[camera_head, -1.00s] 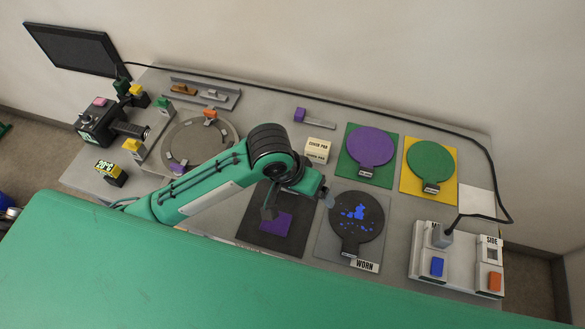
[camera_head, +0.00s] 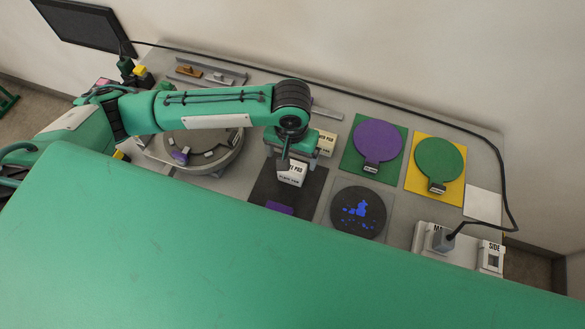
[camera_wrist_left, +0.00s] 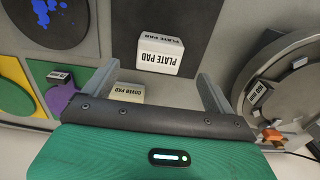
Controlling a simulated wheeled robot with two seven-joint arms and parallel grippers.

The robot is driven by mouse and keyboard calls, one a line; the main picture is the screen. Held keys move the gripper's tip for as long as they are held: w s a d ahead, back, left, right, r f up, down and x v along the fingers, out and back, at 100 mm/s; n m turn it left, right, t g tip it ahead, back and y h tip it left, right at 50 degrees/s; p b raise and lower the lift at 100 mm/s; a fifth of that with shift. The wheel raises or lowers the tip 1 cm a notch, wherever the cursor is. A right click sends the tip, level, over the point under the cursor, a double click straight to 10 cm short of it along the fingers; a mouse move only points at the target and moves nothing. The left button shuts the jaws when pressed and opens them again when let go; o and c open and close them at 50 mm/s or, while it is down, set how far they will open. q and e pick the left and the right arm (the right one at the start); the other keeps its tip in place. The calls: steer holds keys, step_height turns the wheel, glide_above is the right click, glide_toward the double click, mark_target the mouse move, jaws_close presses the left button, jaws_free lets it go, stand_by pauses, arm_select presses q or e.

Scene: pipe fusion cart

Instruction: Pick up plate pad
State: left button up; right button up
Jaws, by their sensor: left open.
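The plate pad (camera_head: 291,175) is a small white block with black lettering, standing by the upper edge of a black mat (camera_head: 262,190) in the head view. In the left wrist view the plate pad (camera_wrist_left: 160,57) appears upside down, just beyond the gap between my fingertips. My left gripper (camera_head: 288,157) is open, with its fingers apart on either side of the pad's line and nothing clearly gripped. The arm hides part of the area above the pad. My right gripper is in neither view.
The cover pad (camera_head: 327,143), a similar pale block, stands close to the right of my gripper. A purple disc (camera_head: 378,145) and a green disc (camera_head: 438,163) lie further right. A round grey fixture (camera_head: 205,158) is to the left. A dark disc with blue marks (camera_head: 357,213) lies nearby.

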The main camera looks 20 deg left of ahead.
mark_target(293, 167)
arm_select(q)
step_height(293, 167, down, 3)
steer(key=shift+r, duration=0.1)
steer(key=f+p, duration=0.1)
steer(key=f, duration=0.1)
steer(key=f+p, duration=0.1)
steer(key=f, duration=0.1)
steer(key=shift+w+f+p, duration=0.2)
steer(key=shift+f+p, duration=0.1)
steer(key=shift+f, duration=0.35)
steer(key=c, duration=1.1)
steer(key=shift+o, duration=0.2)
steer(key=shift+r, duration=0.1)
steer(key=shift+r, duration=0.5)
step_height(293, 167, up, 19)
steer(key=b, duration=0.4)
